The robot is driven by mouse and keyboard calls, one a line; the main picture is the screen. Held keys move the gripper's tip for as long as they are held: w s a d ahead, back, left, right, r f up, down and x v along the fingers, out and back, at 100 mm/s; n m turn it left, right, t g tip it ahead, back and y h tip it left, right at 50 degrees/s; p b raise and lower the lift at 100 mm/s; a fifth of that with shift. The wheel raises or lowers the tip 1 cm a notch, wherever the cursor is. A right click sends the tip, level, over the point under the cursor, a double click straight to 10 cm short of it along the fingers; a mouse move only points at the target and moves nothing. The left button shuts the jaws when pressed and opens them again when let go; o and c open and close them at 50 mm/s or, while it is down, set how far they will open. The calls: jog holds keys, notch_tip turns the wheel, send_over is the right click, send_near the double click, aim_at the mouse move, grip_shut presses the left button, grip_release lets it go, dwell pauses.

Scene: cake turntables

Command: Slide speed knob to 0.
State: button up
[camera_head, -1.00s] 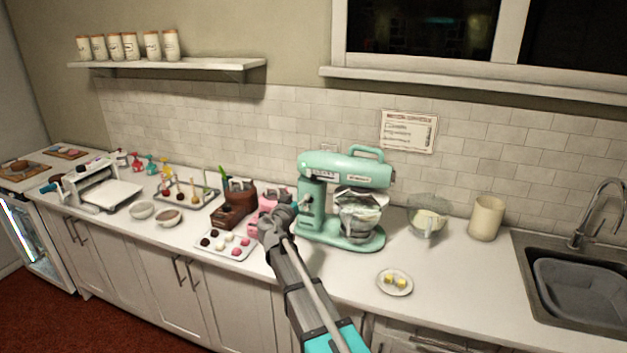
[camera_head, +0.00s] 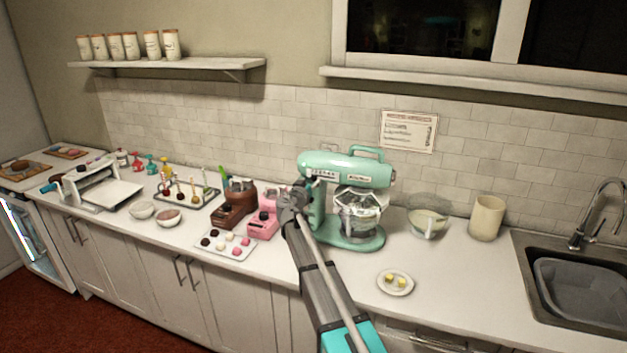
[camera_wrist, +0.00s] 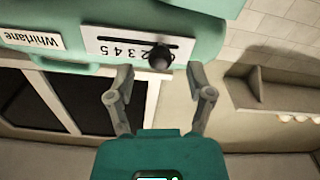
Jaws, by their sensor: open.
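The mint-green stand mixer (camera_head: 345,180) stands on the counter. In the wrist view, its white speed panel (camera_wrist: 105,44) carries several digits and a dark slot. The dark round speed knob (camera_wrist: 160,57) sits toward the right end of the slot, beside the digit 2, and hides part of the panel. My gripper (camera_wrist: 158,76) is open and empty, its fingertips on either side of the knob and just below it in the picture. Contact with the knob cannot be told. In the head view, my gripper (camera_head: 293,200) is at the mixer's left side and hides part of it.
A pink machine (camera_head: 263,224) and a tray of sweets (camera_head: 226,245) are left of my gripper. A glass bowl (camera_head: 428,223), a beige canister (camera_head: 486,218) and a small plate (camera_head: 394,291) are to the right. The front counter right of the plate is clear.

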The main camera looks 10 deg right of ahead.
aim_at(313, 179)
jog(key=shift+x, duration=1.5)
grip_shut()
